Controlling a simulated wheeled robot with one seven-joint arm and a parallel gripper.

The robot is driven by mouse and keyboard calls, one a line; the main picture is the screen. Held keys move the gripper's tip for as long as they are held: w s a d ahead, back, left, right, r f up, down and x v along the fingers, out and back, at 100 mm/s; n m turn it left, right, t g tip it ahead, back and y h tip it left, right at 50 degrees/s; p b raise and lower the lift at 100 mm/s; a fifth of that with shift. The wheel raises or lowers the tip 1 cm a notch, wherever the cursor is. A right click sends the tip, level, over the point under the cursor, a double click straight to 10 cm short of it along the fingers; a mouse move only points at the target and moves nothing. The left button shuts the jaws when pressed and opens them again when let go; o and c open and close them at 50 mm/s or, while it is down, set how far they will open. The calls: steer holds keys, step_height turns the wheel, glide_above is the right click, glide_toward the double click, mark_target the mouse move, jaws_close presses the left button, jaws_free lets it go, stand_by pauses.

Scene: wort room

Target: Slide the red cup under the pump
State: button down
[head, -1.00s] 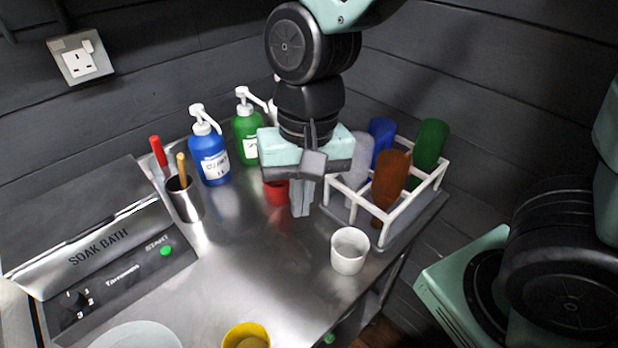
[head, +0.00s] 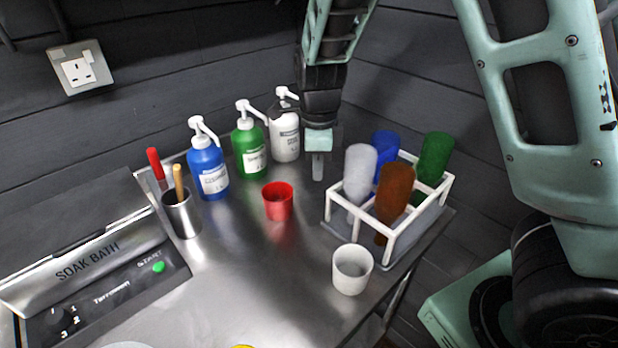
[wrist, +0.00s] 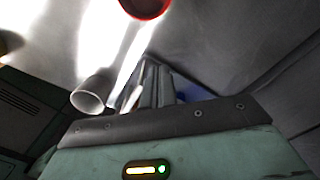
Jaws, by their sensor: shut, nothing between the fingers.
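The red cup (head: 278,201) stands upright on the steel worktop, in front of the pump bottles; its rim also shows at the top of the wrist view (wrist: 146,6). Three pump bottles stand in a row at the back: blue (head: 208,165), green (head: 249,145) and white (head: 284,132). The cup is apart from them, nearest the green and white ones, and not directly beneath a nozzle as far as I can tell. My gripper (head: 318,166) points down to the right of the white bottle, behind and right of the red cup. It is shut, empty and not touching the cup.
A white rack (head: 392,245) with coloured bottles stands close to the right of my gripper. A white cup (head: 352,270) stands in front of it. The worktop's middle is clear.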

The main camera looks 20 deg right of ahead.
mark_target(279, 211)
step_height(279, 211, down, 9)
steer(key=shift+s+r, duration=0.1)
steer(key=shift+r, duration=0.05)
steer(key=shift+w+a+r+p, duration=0.1)
steer(key=shift+w+a+p, duration=0.15)
steer(key=shift+a, duration=0.35)
steer(key=shift+w+a+r+p, duration=0.1)
steer(key=shift+w+a, duration=0.25)
steer(key=shift+a, duration=0.2)
steer(key=shift+w+a+f, duration=0.15)
steer(key=shift+w+a, duration=0.2)
steer(key=shift+a, duration=0.3)
steer(key=shift+w+a+p, duration=0.2)
steer(key=shift+a+p, duration=0.15)
steer(key=shift+p, duration=0.2)
steer(key=w+a+p, duration=0.1)
steer(key=a, duration=0.2)
steer(key=w+a+p, duration=0.2)
steer(key=a, duration=0.1)
steer(key=w+a+p, duration=0.1)
steer(key=a+p, duration=0.1)
steer(key=a, duration=0.1)
steer(key=shift+w+a, duration=0.25)
steer(key=shift+w, duration=0.05)
steer(key=shift+d, duration=0.15)
